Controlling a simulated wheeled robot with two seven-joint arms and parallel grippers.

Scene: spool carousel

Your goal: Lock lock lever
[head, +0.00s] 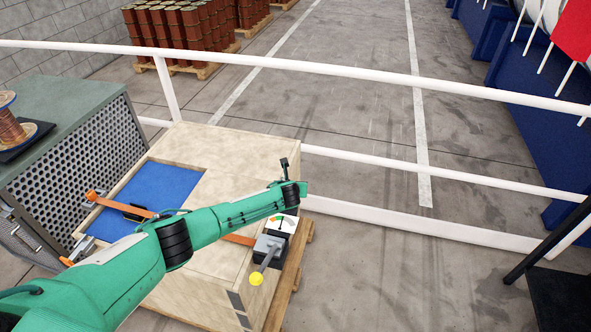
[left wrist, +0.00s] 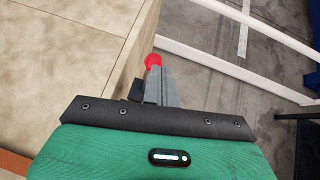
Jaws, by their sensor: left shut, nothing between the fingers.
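A red knob (left wrist: 153,60) shows in the left wrist view beside the edge of the wooden crate. My left gripper (left wrist: 161,80) is shut and empty, with its grey fingers right at the knob. I cannot tell whether they touch it. In the head view my green left arm reaches across the crate to its right side and hides part of it. A grey lever with a yellow knob (head: 256,279) sits on a grey box at the crate's near right. A small dial plate (head: 284,224) is just behind it. My right gripper is out of view.
The wooden crate (head: 250,145) has a blue top panel (head: 155,190) and an orange strap. A perforated grey cabinet (head: 95,140) stands at the left with a spool on it. A white railing (head: 370,75) runs behind.

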